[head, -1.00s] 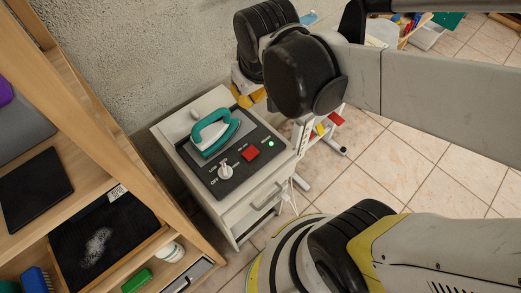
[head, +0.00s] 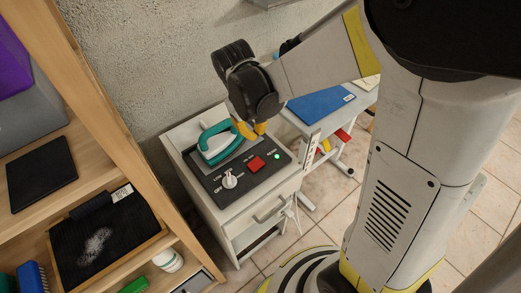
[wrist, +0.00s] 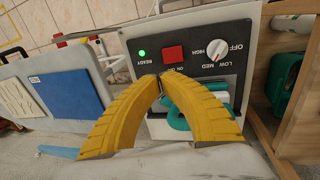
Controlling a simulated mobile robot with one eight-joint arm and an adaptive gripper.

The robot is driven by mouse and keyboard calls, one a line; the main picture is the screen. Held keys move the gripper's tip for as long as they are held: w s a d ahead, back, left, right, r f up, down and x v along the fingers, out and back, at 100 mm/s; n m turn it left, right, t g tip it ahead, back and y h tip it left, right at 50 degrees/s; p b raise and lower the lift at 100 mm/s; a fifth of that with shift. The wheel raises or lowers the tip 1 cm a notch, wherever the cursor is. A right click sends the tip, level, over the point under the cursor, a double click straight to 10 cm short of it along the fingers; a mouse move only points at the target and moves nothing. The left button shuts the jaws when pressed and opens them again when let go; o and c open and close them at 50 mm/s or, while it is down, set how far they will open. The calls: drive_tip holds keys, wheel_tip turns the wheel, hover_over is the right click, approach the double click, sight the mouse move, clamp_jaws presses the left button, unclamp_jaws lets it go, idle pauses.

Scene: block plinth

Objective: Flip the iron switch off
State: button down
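The iron control panel (head: 242,183) is a black plate on top of a pale cabinet. It carries a red switch (head: 257,164), a lit green READY light (head: 277,156) and a white dial (head: 229,180). In the wrist view the red switch (wrist: 173,54) has ON/OFF lettering beside it, and the dial (wrist: 216,48) has OFF, LOW, MED and HIGH marks. A teal and white iron (head: 212,153) rests behind the controls. My gripper (head: 250,132) is above the panel's back edge beside the iron. Its yellow fingers (wrist: 160,80) meet at the tips, empty, and partly hide the iron in the wrist view.
A wooden shelf (head: 130,130) with a black mat and bottles stands at the left. A side table with a blue board (head: 321,103) is to the right of the cabinet. A concrete wall (head: 150,60) is behind. Tiled floor (head: 325,185) lies to the right.

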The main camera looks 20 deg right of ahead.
sight(264, 161)
drive_tip(key=d+f+b, duration=0.1)
drive_tip(key=f+b, duration=0.1)
drive_tip(key=f, duration=0.2)
drive_tip(key=f+b, duration=0.2)
drive_tip(key=f, duration=0.3)
drive_tip(key=d+f+b, duration=0.1)
drive_tip(key=f+b, duration=0.1)
drive_tip(key=f, duration=0.2)
drive_tip(key=shift+w+d+f, duration=0.3)
drive_tip(key=shift+w+f, duration=0.05)
drive_tip(key=shift+w, duration=0.05)
drive_tip(key=shift+f, duration=0.1)
drive_tip(key=shift+d+f+y+b, duration=0.3)
drive_tip(key=shift+f+y+b, duration=0.3)
drive_tip(key=shift+y, duration=0.1)
drive_tip(key=shift+a+r, duration=0.1)
drive_tip(key=shift+r, duration=0.1)
drive_tip(key=shift+r+p, duration=0.7)
drive_tip(key=shift+r, duration=0.05)
